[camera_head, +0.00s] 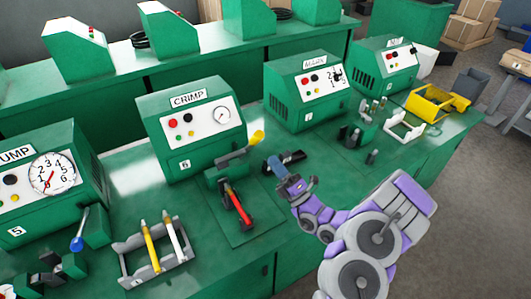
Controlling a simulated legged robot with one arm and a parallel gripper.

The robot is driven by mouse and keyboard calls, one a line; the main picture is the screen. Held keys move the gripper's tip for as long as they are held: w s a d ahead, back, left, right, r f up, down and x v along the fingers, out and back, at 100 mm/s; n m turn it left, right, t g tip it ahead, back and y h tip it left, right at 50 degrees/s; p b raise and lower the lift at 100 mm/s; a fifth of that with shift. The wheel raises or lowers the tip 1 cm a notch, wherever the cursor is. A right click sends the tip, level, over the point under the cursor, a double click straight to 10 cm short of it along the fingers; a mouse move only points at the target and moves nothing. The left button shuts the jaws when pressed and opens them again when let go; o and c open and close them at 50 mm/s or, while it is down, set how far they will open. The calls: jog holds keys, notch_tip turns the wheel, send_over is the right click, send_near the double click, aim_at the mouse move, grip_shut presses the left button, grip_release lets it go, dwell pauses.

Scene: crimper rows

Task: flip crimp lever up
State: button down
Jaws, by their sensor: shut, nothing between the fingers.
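The green crimp machine (190,128), labelled CRIMP, stands on the bench at centre. A grey lever (233,156) with a yellow knob (257,137) sits at its front right on a small green block. The lever slants gently up to the right, closer to lying flat than standing. My gripper (276,166) is shut and empty, just below and right of the yellow knob, apart from it in the picture. A tool with red and black parts (236,203) lies on the green plate in front of the block.
A grey rack (156,270) with yellow and white sticks stands at front left. The pump machine (50,185) with a blue-knobbed lever (78,243) is at left. Another machine (306,90) stands right. Small dark parts and a yellow bin (430,103) are on the right bench.

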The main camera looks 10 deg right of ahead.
aim_at(262, 138)
jog(key=b+x, duration=0.1)
jog(key=x, duration=0.4)
jog(key=shift+w+a+r, duration=0.1)
jog(key=shift+w+r, duration=0.05)
jog(key=w+r+p, duration=0.1)
jog(key=p, duration=0.2)
jog(key=w+r+g+h+p, duration=0.1)
jog(key=p, duration=0.1)
jog(key=shift+w+a+r+m+p, duration=0.2)
jog(key=shift+a+m+p, duration=0.1)
jog(key=shift+a+p, duration=0.1)
jog(key=shift+d+r+h, duration=0.1)
jog(key=shift+r+h, duration=0.05)
jog(key=shift+h, duration=0.15)
